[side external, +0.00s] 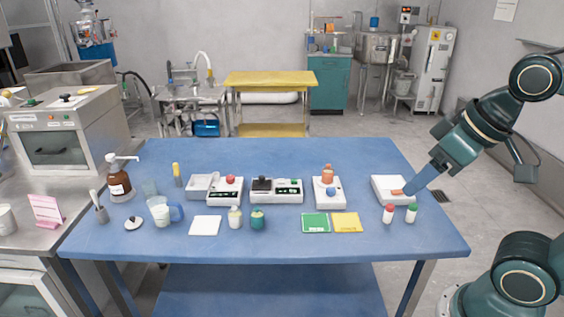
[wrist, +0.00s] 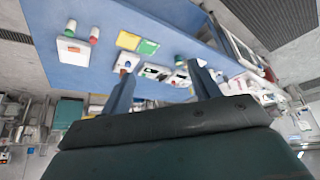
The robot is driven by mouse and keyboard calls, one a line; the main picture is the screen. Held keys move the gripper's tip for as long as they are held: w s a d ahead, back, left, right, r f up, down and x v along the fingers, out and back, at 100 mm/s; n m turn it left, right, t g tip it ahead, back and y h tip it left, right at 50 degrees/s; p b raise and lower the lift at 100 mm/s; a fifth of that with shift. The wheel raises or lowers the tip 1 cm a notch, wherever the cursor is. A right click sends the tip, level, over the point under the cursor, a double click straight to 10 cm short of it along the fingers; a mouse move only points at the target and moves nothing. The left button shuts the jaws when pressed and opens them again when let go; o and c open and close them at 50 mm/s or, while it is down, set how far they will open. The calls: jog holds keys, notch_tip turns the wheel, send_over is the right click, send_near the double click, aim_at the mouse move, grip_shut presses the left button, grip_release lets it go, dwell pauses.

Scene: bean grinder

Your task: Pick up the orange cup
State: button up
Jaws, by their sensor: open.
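The orange cup (side external: 328,173) stands upright on a small white device (side external: 327,192), right of the middle of the blue table. My gripper (side external: 409,190) shows in the side view as blue fingers above or in front of a white box at the table's right, well to the right of the cup. In the wrist view my gripper (wrist: 160,70) has its two blue fingers spread wide, with nothing held between them.
The white box (side external: 382,188) has red-capped (side external: 388,214) and green-capped (side external: 411,213) bottles in front. Green (side external: 315,223) and yellow (side external: 347,222) pads lie before the cup's device. Another white device with dark parts (side external: 277,190) is to its left. The table's front right is clear.

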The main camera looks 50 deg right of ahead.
jog(key=w+d+r+m+g, duration=0.1)
jog(key=w+d+r+m, duration=0.25)
jog(key=w, duration=0.65)
jog(key=m+g, duration=0.5)
jog(key=m, duration=0.9)
send_over(328, 165)
notch_tip(328, 165, down, 15)
jog(key=shift+d, duration=0.2)
jog(key=shift+f, duration=0.15)
jog(key=shift+f, duration=4.2)
